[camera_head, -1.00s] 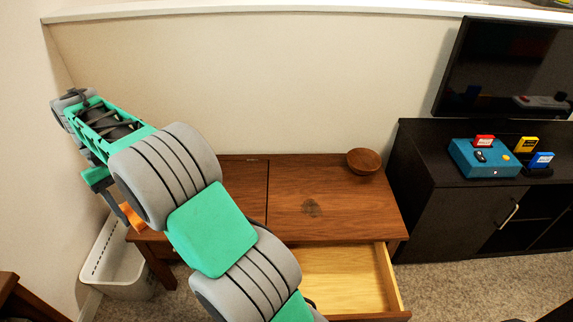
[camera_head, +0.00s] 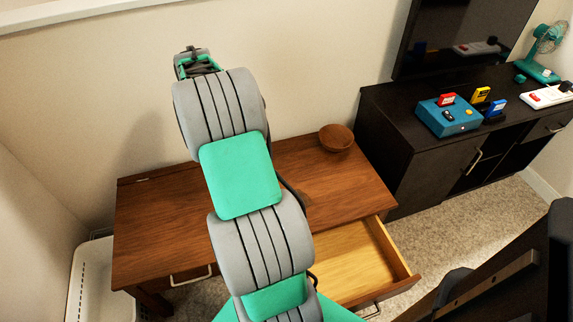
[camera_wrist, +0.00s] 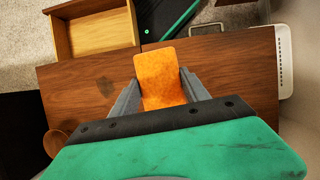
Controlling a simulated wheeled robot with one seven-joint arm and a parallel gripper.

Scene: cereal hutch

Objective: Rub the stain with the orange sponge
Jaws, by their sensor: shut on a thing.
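The orange sponge (camera_wrist: 160,76) is held between the fingers of my gripper (camera_wrist: 160,92) in the wrist view, above the wooden desk (camera_wrist: 225,60). The gap between sponge and desk is hard to judge. In the head view my arm covers most of the stain, the gripper and the sponge. The desk (camera_head: 150,225) shows on both sides of my arm.
A brown bowl (camera_head: 336,138) stands at the desk's back right corner. A desk drawer (camera_head: 350,265) is pulled open and empty. A white basket (camera_head: 95,285) is on the floor at left. A black cabinet (camera_head: 400,110) with a blue box (camera_head: 449,117) stands at right.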

